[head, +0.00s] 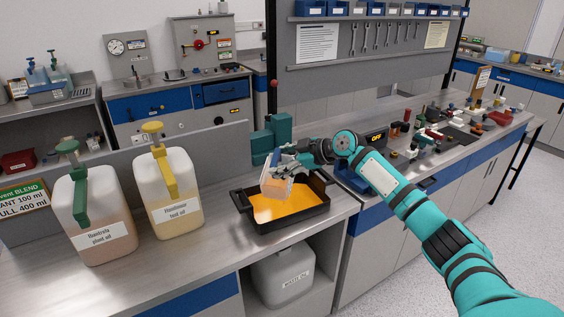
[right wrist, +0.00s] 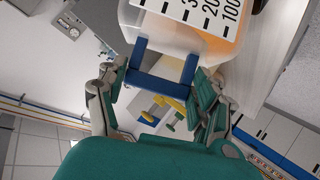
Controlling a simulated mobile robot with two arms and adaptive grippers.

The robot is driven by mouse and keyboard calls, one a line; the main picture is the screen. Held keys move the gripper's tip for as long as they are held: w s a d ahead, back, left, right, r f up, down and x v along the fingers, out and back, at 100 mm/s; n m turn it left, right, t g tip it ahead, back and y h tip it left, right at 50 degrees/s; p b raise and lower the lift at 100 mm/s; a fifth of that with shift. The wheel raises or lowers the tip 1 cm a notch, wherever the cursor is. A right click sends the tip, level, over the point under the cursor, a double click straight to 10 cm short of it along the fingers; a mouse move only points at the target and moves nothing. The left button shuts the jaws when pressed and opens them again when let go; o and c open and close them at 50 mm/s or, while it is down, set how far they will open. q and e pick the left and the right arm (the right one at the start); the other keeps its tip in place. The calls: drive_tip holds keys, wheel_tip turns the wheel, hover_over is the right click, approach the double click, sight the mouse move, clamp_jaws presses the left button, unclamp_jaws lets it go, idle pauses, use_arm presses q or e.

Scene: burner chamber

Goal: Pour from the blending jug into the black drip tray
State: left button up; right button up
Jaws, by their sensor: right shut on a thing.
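My right gripper (head: 288,165) is shut on the blue handle (right wrist: 150,85) of the blending jug (head: 275,186). The jug is clear-walled with a white scale label, and an orange tint shows through its wall in the right wrist view (right wrist: 232,40). It is held tilted over the black drip tray (head: 262,229). Orange liquid covers the tray floor. I cannot make out a stream, and the jug's mouth is not clearly visible. My left gripper is not in view.
Two oil canisters, one green-handled (head: 98,215) and one yellow-handled (head: 168,195), stand left of the tray. A dark green block (head: 281,128) stands behind it. A waste oil can (head: 284,275) is on the shelf below. A blue device (head: 352,178) stands right of the tray.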

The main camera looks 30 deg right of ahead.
sight(281, 158)
idle(0.3)
drive_tip(key=shift+w+d+f+m+g+y, duration=0.1)
drive_tip(key=shift+w+d+m+g+y, duration=0.2)
drive_tip(key=shift+w+d, duration=0.15)
idle(0.3)
drive_tip(key=shift+w+d+f+m+b, duration=0.1)
drive_tip(key=shift+w+d+m+b, duration=0.25)
drive_tip(key=shift+w, duration=0.1)
idle(0.3)
drive_tip(key=shift+w+d+f+m+g+y+b, duration=0.3)
drive_tip(key=shift+w+d+g+y+b, duration=0.15)
drive_tip(key=shift+g+b, duration=0.15)
